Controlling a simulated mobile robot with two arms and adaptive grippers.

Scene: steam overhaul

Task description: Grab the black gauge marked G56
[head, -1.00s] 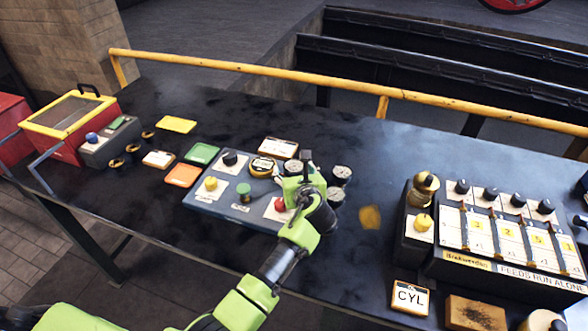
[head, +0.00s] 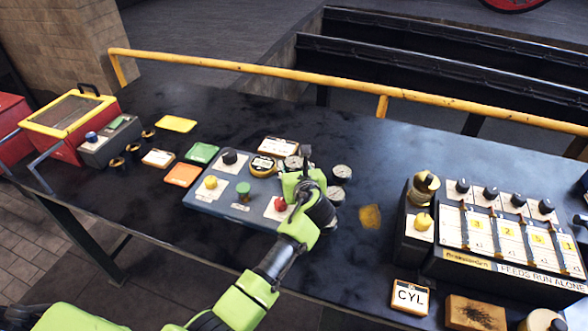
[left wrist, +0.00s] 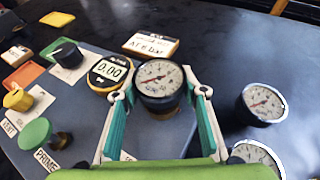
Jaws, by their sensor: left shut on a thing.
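A round black gauge with a white dial (left wrist: 160,82) sits between the fingers of my left gripper (left wrist: 160,93) in the left wrist view. The gripper is shut on it, a finger on each side. In the head view this gauge (head: 293,162) is partly hidden by my left gripper (head: 304,172). Two similar dial gauges stand to the right, one farther back (left wrist: 262,103) and one nearer (left wrist: 256,156). I cannot read a G56 mark on any of them. My right gripper is not in view.
A blue-grey panel (head: 212,204) with coloured knobs lies left of my gripper. A digital meter reading 0.00 (left wrist: 110,71) and a lettered block (left wrist: 151,44) stand close by the held gauge. A yellow rail (head: 240,72) runs along the table's far edge.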

